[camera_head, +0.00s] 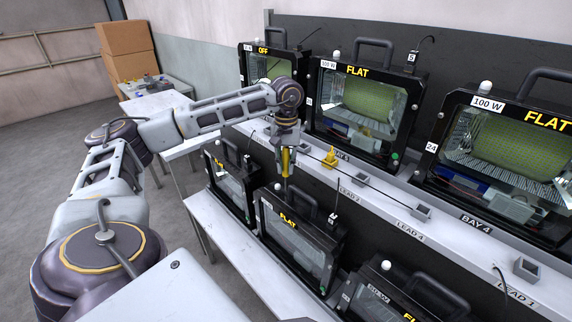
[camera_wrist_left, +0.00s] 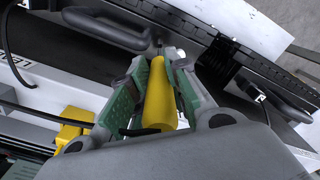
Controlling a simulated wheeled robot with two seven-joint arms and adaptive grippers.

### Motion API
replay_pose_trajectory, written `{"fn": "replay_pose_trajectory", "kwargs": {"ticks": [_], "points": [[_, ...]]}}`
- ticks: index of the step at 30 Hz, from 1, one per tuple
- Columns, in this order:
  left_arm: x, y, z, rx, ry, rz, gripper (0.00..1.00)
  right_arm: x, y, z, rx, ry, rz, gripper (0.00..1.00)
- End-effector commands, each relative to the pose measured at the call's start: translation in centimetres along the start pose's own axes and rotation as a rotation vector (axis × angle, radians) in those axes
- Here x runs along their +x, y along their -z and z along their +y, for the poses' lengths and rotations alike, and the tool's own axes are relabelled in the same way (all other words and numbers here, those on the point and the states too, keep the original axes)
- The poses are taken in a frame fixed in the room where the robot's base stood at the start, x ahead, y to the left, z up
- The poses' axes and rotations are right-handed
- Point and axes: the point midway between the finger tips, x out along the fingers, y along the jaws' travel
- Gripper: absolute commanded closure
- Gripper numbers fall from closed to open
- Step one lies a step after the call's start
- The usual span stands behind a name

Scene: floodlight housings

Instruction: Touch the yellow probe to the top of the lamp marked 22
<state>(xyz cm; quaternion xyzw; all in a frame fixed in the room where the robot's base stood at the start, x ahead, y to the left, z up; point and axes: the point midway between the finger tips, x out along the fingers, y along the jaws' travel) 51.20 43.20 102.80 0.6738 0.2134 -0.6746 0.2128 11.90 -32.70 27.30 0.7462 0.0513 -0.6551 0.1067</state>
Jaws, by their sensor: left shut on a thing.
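My left gripper (camera_head: 286,158) is shut on the yellow probe (camera_head: 285,164), which points down. In the left wrist view the probe (camera_wrist_left: 160,98) sits between the green pads of the gripper (camera_wrist_left: 160,85). In the head view the probe's thin dark tip hangs close above or behind the lower middle lamp (camera_head: 298,248); I cannot tell whether it touches. That lamp reads FLAT, and its number is not legible. I cannot read 22 on any lamp; the upper right lamp (camera_head: 440,135) carries a tag like 24. My right gripper is not in view.
More lamps stand at the upper left (camera_head: 246,62), upper middle (camera_head: 318,110), lower left (camera_head: 212,172) and lower right (camera_head: 345,300). A yellow holder (camera_head: 330,158) and small grey sockets (camera_head: 421,212) sit on the upper ledge. Raised handles and cables stick up around them.

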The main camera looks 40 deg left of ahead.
Motion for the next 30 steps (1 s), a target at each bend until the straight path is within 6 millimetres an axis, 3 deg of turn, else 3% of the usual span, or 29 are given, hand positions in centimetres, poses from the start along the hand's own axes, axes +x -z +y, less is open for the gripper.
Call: {"fn": "replay_pose_trajectory", "kwargs": {"ticks": [30], "points": [[-5.1,0.0,0.0,0.000,0.000,0.000,1.00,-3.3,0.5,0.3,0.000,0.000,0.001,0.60]]}}
